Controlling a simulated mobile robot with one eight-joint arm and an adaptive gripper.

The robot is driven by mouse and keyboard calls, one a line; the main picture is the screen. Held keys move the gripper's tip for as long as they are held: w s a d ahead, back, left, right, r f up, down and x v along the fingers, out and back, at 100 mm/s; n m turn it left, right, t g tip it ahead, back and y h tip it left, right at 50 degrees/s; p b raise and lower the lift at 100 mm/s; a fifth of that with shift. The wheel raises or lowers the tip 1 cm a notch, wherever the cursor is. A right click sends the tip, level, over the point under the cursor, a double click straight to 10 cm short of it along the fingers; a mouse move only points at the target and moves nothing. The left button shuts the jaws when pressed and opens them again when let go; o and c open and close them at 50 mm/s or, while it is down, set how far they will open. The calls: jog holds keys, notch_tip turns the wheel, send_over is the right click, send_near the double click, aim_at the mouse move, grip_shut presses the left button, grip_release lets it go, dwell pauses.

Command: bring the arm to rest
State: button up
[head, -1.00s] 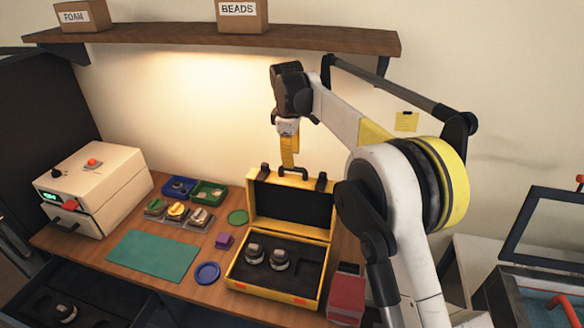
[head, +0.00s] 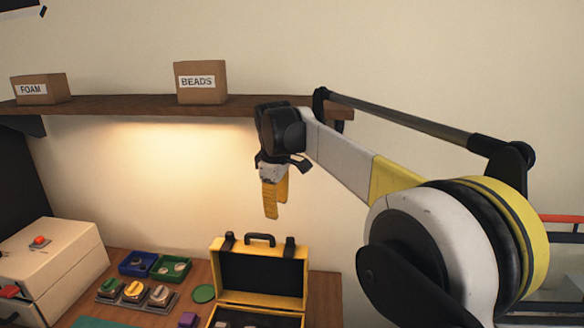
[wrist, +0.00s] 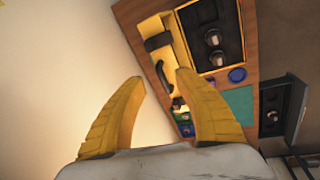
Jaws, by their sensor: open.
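My gripper (head: 272,213) has yellow fingers and hangs pointing down in the air, in front of the wall and above the open yellow case (head: 258,290). In the wrist view the two fingers (wrist: 163,98) are spread apart with nothing between them. My arm reaches in from the right.
A wooden shelf (head: 140,110) with a FOAM box (head: 40,89) and a BEADS box (head: 201,82) is close behind my gripper.

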jog(key=s+d+f+m+t+b, duration=0.25)
jog(key=s+d+m+b, duration=0.4)
jog(key=s+d, duration=0.95)
jog(key=s+d+f+m+t+b, duration=0.1)
jog(key=s+d+f+m, duration=0.3)
jog(key=s+f, duration=0.4)
jog(key=s+d+f+m+t+b, duration=0.1)
jog(key=s+d+f+m+b, duration=0.3)
jog(key=s+f, duration=0.5)
jog(key=s+d, duration=0.1)
jog(key=d, duration=0.1)
jog(key=shift+d+f, duration=0.2)
jog(key=shift+d, duration=0.1)
